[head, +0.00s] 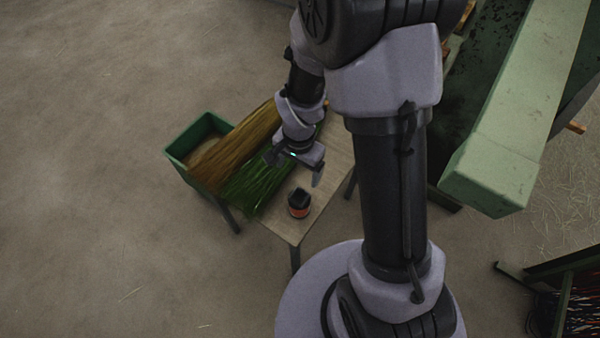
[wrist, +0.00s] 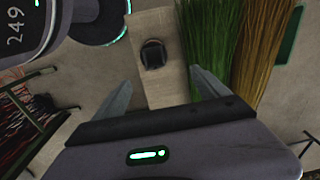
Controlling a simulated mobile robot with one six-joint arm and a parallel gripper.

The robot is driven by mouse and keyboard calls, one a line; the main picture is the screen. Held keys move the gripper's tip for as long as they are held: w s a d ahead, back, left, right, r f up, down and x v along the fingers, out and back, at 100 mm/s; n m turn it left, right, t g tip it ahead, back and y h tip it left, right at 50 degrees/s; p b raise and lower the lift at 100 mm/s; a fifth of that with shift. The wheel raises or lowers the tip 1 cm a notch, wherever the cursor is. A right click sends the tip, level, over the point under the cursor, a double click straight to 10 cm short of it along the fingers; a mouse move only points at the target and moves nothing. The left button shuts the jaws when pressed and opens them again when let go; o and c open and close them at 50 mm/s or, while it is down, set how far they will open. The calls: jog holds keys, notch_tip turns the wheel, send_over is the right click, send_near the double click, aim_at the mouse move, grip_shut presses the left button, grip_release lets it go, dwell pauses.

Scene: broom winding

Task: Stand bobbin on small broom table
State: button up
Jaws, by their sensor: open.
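The bobbin (head: 299,203), dark on top with an orange-red band low down, stands upright on the near end of the small broom table (head: 283,228). In the wrist view the bobbin (wrist: 153,55) shows from above as a dark piece on the pale tabletop (wrist: 165,93), ahead of my fingers. My gripper (head: 293,168) is open and empty above the table, just behind the bobbin and apart from it. In the wrist view its two fingers (wrist: 163,88) stand wide apart with nothing between them.
Green bristles (head: 258,178) and brown bristles (head: 240,138) lie across the table beside my gripper. A green bin (head: 190,135) is at the table's left. A green machine beam (head: 520,100) is at the right. A rack with coloured strands (head: 580,300) is at lower right. Floor at left is clear.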

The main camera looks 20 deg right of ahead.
notch_tip(320, 180, up, 14)
jog(key=s+a+n+t, duration=0.1)
jog(key=s+n+t, duration=0.1)
jog(key=s, duration=0.1)
jog(key=s+a+r+n+t+y, duration=0.2)
jog(key=s+r+n+t, duration=0.1)
jog(key=s+r, duration=0.7)
notch_tip(320, 180, up, 2)
jog(key=shift+s+a+r+n, duration=0.15)
jog(key=shift+s+a+n, duration=0.2)
jog(key=shift+a+n, duration=0.05)
